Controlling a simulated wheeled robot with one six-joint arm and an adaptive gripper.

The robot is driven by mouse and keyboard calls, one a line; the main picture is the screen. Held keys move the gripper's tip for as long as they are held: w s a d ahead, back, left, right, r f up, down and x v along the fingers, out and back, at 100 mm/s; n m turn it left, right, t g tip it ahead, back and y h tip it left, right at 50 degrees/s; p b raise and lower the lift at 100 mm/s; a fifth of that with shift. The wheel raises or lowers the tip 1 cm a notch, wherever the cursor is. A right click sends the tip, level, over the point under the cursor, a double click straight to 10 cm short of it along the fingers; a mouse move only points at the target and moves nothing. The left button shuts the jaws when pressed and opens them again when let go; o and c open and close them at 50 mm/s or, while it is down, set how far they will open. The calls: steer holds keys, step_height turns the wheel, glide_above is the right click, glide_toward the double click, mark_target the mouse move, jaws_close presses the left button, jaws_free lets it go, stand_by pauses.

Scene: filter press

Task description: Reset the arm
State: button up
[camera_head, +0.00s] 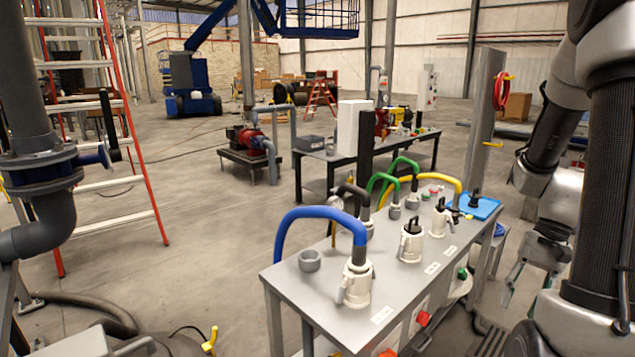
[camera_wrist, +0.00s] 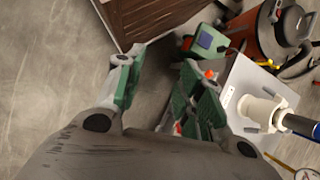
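My gripper (camera_head: 527,283) hangs at the right side in the head view, beside the right end of the grey hose table and apart from it. In the wrist view its two green-padded fingers (camera_wrist: 160,78) are spread apart with bare floor between them, so it is open and empty. My arm comes down from the upper right of the head view, folded close to my dark column, which hides part of it.
The grey table (camera_head: 328,283) carries white couplings (camera_head: 411,242), a blue hose (camera_head: 318,214) and green and yellow hoses. A blue tray (camera_head: 482,207) lies at its far right corner. A red ladder (camera_head: 140,165) stands left. The floor left of the table is open.

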steer(key=s+a+r+n+t+h, duration=0.2)
steer(key=a+r+n+t, duration=0.1)
steer(key=r, duration=0.6)
steer(key=s+a+r+n+t+h, duration=0.2)
steer(key=a+r+n+t, duration=0.2)
steer(key=r, duration=0.5)
steer(key=shift+a+r+n+h, duration=0.3)
steer(key=shift+a+n, duration=0.4)
steer(key=shift+a, duration=0.45)
